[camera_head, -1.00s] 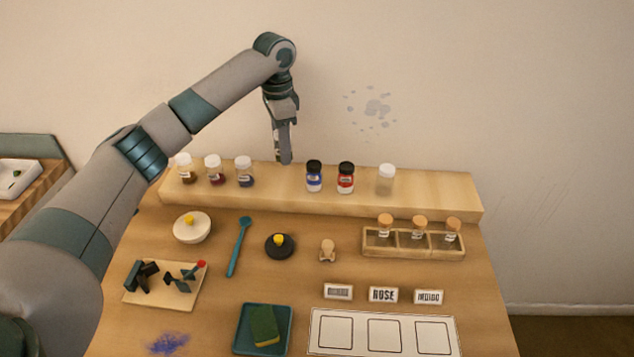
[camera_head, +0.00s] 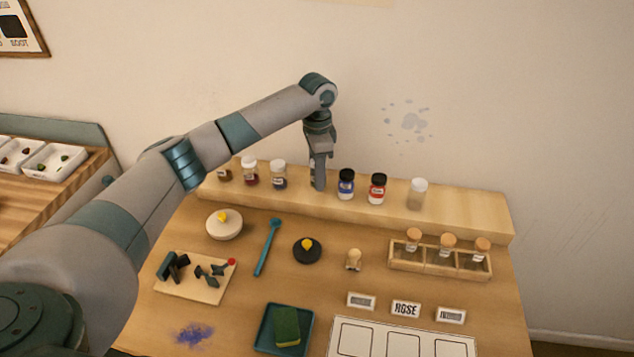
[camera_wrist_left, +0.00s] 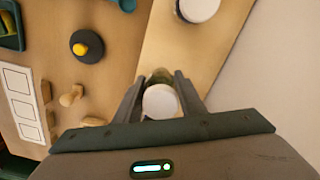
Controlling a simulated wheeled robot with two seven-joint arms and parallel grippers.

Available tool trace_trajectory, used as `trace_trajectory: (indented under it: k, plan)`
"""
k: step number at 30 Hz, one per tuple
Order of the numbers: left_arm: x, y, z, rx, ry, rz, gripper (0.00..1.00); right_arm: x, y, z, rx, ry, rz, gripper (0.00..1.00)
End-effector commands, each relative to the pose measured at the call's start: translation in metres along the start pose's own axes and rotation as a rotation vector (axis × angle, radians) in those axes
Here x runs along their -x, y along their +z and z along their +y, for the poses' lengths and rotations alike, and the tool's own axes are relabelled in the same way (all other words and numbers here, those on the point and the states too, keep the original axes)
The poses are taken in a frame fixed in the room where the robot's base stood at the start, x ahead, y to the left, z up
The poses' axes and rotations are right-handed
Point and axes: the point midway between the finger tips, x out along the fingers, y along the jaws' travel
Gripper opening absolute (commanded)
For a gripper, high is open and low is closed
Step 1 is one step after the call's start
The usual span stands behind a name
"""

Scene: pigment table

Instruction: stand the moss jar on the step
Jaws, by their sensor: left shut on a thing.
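The moss jar (camera_wrist_left: 160,76) shows in the left wrist view as a white lid with a green body below it, between the two fingers. My left gripper (camera_head: 318,187) is shut on it, pointing down at the wooden step (camera_head: 470,212) along the back of the table. In the head view the fingers hide most of the jar. It is low at the step, between a dark blue jar and the blue-labelled one; I cannot tell whether its base touches. My right gripper is not in view.
On the step stand white-lidded jars, the nearest (camera_head: 279,174) left of my gripper, a blue-labelled jar (camera_head: 346,185) close on its right, a red-labelled jar (camera_head: 377,189) and a clear jar (camera_head: 416,195). The step's right end is clear. A corked-vial rack (camera_head: 405,265) stands in front.

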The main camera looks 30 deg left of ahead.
Motion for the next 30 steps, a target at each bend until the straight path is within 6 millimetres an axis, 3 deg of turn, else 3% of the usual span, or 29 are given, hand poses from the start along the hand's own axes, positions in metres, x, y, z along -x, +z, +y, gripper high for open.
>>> trace_trajectory:
  k: [9, 22, 23, 24, 30]
  plan:
    - [-0.031, 0.0, 0.0, 0.0, 0.0, -0.001, 0.12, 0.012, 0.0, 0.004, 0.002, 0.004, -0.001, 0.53]
    - [-0.036, 0.0, 0.0, 0.0, 0.001, -0.001, 0.12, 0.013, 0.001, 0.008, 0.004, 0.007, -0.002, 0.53]
    - [-0.036, 0.0, 0.0, 0.0, 0.0, 0.0, 0.43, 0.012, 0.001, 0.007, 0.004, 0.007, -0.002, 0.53]
    - [-0.036, 0.0, 0.0, 0.0, 0.0, 0.0, 0.53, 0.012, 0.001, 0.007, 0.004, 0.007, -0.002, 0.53]
    - [-0.036, 0.0, 0.0, 0.0, 0.0, 0.0, 0.55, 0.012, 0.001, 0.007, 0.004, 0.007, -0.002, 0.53]
